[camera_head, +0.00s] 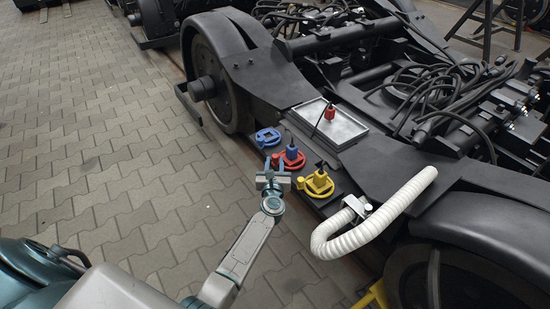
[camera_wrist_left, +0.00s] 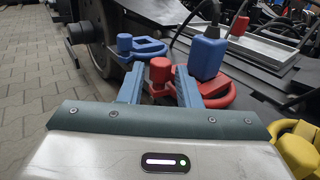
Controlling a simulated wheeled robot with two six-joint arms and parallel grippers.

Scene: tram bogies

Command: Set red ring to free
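The red ring (camera_head: 290,161) lies on the dark plate of the bogie, with a blue block (camera_head: 291,151) standing in it. It also shows in the left wrist view (camera_wrist_left: 222,99), partly hidden by a finger, with the blue block (camera_wrist_left: 207,55) tall above it. Its red knob (camera_wrist_left: 160,72) sticks up on the left side. My left gripper (camera_head: 270,172) is open at the near left of the red ring. In the left wrist view its two fingers (camera_wrist_left: 160,84) stand apart with the knob between their tips. Whether a finger touches the knob cannot be told. My right gripper is not in view.
A blue ring (camera_head: 268,138) lies beyond the red one, and a yellow ring (camera_head: 319,187) with a yellow block lies nearer. A grey tray (camera_head: 350,131) holds a red block (camera_head: 330,112). A white ribbed hose (camera_head: 375,220) arches at the right.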

